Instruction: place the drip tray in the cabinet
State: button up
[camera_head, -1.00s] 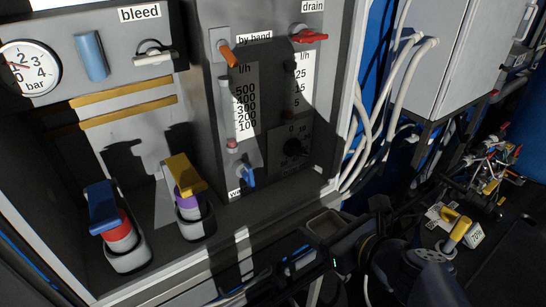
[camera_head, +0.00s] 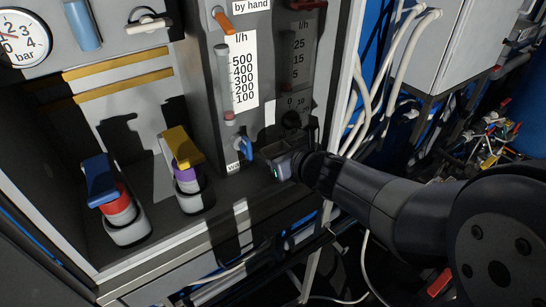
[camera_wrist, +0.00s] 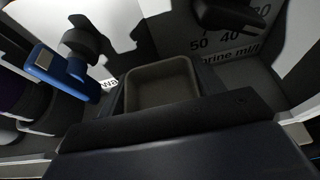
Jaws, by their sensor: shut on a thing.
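The drip tray (camera_head: 270,150) is a small, dark, open rectangular tray. My gripper (camera_head: 284,166) is shut on it and holds it inside the cabinet (camera_head: 235,205), at the right end, below the flow scales. In the wrist view the tray (camera_wrist: 160,82) looks empty and its open side shows, with the fingers beside it. It is just right of a small valve with a blue handle (camera_head: 246,148). I cannot tell whether the tray touches the cabinet floor; its underside is hidden.
A blue-handled red valve (camera_head: 118,222) and a yellow-handled purple valve (camera_head: 186,176) stand on the cabinet floor to the left. A dark dosing knob (camera_head: 291,119) is close above my gripper. White hoses (camera_head: 405,75) hang outside on the right.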

jog(key=shift+w+a, duration=0.2)
jog(key=shift+w, duration=0.05)
jog(key=shift+w+a+f+b, duration=0.15)
jog(key=shift+f+b, duration=0.35)
jog(key=shift+f, duration=1.25)
jog(key=shift+f, duration=0.2)
jog(key=o, duration=1.1)
jog(key=shift+c, duration=0.2)
jog(key=shift+r, duration=0.1)
